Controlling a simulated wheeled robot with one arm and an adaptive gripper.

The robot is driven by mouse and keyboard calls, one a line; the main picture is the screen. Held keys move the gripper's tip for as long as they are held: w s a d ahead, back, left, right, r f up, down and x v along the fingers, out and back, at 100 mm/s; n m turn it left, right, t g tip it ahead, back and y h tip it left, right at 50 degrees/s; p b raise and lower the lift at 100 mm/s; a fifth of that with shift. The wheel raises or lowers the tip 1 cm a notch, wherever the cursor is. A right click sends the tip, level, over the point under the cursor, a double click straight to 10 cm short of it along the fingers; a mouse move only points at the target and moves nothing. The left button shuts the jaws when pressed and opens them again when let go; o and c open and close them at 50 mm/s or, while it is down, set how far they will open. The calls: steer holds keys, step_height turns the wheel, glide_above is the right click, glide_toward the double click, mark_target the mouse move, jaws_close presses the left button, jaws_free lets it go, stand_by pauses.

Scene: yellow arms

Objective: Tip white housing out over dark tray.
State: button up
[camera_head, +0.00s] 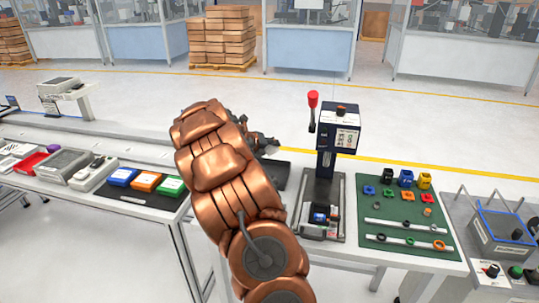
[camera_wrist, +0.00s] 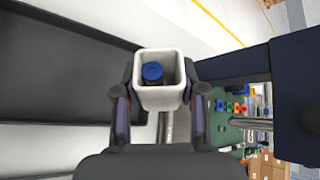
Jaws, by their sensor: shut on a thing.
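The white housing (camera_wrist: 160,100) is a square, open-topped box in the wrist view, with its open end facing the camera. A blue round part (camera_wrist: 152,71) lies inside it. My gripper (camera_wrist: 159,84) is shut on the housing, one finger on each side. The dark tray (camera_wrist: 60,75) fills the left of the wrist view, beside the housing, and its visible floor is empty. In the head view, part of the dark tray (camera_head: 278,176) shows just right of my copper arm. My gripper (camera_head: 264,142) is small and partly hidden there, and the housing cannot be made out.
A dark press (camera_head: 338,135) with a red-knobbed lever stands close right of my arm; its body (camera_wrist: 297,95) also shows in the wrist view. A green mat (camera_head: 395,215) with several coloured parts lies further right. Blue, orange and green boxes (camera_head: 145,181) lie on the left.

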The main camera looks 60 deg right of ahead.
steer(key=shift+s+r+m+t+b, duration=0.1)
steer(key=shift+s+m+t+b, duration=0.4)
steer(key=shift+b, duration=1.3)
steer(key=shift+s+r+m+t+b, duration=0.1)
steer(key=shift+m+t+b, duration=0.65)
steer(key=shift+b, duration=1.05)
steer(key=m+t+b, duration=0.1)
steer(key=b, duration=0.2)
steer(key=m+t+b, duration=0.1)
steer(key=b, duration=0.3)
steer(key=shift+s+h, duration=0.4)
steer(key=shift+r+t+b, duration=0.15)
steer(key=shift+t+b, duration=0.2)
steer(key=shift+b, duration=0.25)
steer(key=shift+a+r+m+b, duration=0.1)
steer(key=shift+r+m+b, duration=0.05)
steer(key=shift+m+b, duration=0.15)
